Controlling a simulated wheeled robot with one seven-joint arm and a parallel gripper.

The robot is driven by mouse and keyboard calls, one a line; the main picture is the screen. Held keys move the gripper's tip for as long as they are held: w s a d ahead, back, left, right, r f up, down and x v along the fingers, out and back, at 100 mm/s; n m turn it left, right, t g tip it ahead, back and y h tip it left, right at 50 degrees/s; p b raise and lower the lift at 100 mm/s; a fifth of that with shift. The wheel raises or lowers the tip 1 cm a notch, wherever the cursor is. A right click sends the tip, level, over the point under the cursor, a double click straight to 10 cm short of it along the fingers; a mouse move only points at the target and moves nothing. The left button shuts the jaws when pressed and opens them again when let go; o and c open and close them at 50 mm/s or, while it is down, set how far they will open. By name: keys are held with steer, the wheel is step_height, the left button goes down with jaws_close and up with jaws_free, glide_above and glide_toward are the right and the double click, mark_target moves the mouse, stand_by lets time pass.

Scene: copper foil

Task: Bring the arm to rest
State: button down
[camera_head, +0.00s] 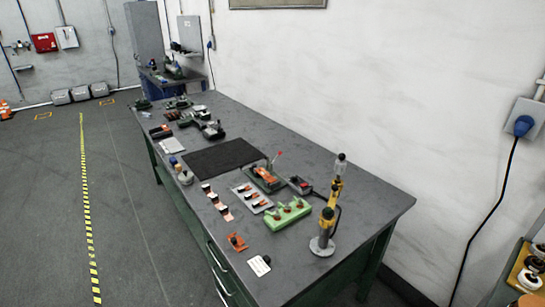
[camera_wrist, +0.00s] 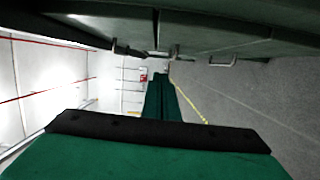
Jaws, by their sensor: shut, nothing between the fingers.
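My arm and gripper do not show in the head view. In the wrist view I make out no fingertips. A broad green surface with a black strip along its edge (camera_wrist: 160,132) fills the bottom of the wrist view, close to the camera; I cannot tell what it belongs to. The workbench (camera_head: 345,190) stands in the middle of the head view, dark-topped with green legs. A dark underside or front with metal handles (camera_wrist: 222,62) runs across the top of the wrist view.
The bench holds a black mat (camera_head: 222,157), a green block (camera_head: 287,214), a yellow-and-grey upright device (camera_head: 327,220) and several small parts. A wall socket with a blue plug (camera_head: 523,125) is at right. Open floor (camera_head: 130,220) with a yellow-black line lies left.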

steer(key=s+d+r+m+h, duration=0.2)
steer(key=s+d+r+m, duration=0.3)
steer(key=s, duration=0.5)
steer(key=s+d+r+m+h, duration=0.2)
steer(key=s+r+m, duration=0.35)
steer(key=s, duration=0.35)
steer(key=s+d+r+m+h, duration=0.2)
steer(key=s+d+r+m, duration=0.2)
steer(key=s+m, duration=0.45)
steer(key=s+d+r+m+g+h, duration=0.1)
steer(key=s+d+r+m, duration=0.1)
steer(key=s+r, duration=0.5)
step_height(320, 180, up, 2)
steer(key=shift+r+m, duration=0.15)
steer(key=shift+m, duration=0.45)
